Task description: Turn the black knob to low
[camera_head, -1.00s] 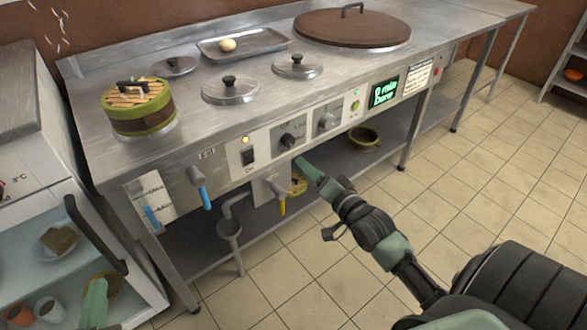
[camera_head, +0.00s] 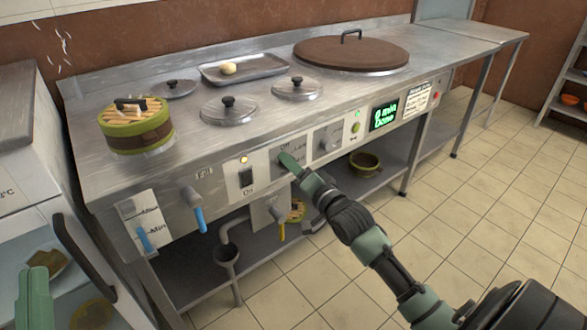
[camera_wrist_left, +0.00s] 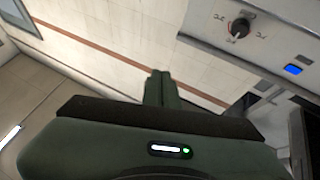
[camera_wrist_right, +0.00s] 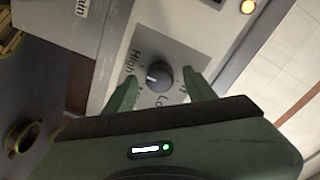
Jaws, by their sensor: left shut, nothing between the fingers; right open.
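The black knob (camera_wrist_right: 160,76) shows in the right wrist view on a grey plate marked High and Low. Its white mark points left, toward the side between the High and Low words. My right gripper (camera_wrist_right: 165,82) is open, with one fingertip on each side of the knob; I cannot tell whether they touch it. In the head view, my right gripper (camera_head: 286,160) reaches the stove's front panel and hides the knob. My left gripper (camera_head: 36,290) is at the lower left, and its fingers (camera_wrist_left: 161,86) are shut and empty in the left wrist view.
On the panel are a dark switch (camera_head: 246,177) left of my right gripper, another control (camera_head: 330,139) to its right, and blue-handled (camera_head: 199,218) and yellow-handled taps below. Lids, a steamer basket (camera_head: 138,128) and a tray (camera_head: 245,70) sit on the stove top. Floor in front is clear.

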